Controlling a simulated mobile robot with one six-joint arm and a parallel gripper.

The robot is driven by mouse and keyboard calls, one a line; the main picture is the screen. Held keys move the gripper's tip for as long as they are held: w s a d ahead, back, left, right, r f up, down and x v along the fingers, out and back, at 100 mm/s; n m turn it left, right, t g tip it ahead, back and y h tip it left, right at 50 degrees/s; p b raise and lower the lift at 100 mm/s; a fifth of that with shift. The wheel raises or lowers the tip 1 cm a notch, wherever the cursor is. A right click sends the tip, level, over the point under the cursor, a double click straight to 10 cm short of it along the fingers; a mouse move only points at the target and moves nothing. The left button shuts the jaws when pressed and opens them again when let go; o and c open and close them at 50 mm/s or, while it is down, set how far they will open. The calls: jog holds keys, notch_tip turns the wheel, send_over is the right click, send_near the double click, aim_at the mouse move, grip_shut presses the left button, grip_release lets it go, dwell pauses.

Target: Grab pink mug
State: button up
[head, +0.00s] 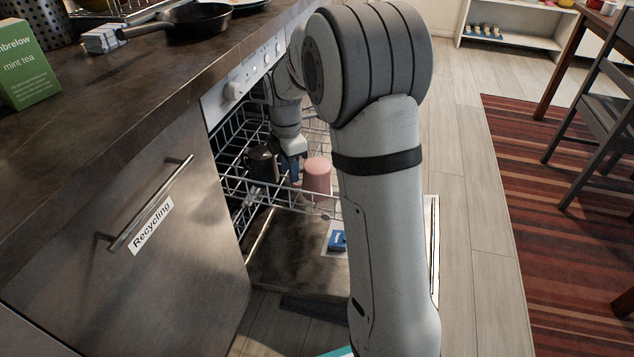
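The pink mug (317,176) stands in the pulled-out upper dishwasher rack (235,158), just left of my arm. It looks upside down, with a flat closed end on top. My gripper (290,160) is down in the rack at the left of the pink mug, partly blocked by my own arm. Its fingers are small and dark here, and I cannot tell whether they are open or whether they touch the mug. A black mug (262,164) stands in the rack to the left of my gripper.
A counter (150,75) with a pan (190,20) and a green tea box (27,62) runs along the left.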

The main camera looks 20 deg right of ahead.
notch_tip(320, 180, down, 3)
jog(key=shift+d+f+b, duration=0.1)
jog(key=shift+f+b, duration=0.05)
jog(key=shift+b, duration=0.55)
grip_shut()
jog(key=shift+w, duration=0.1)
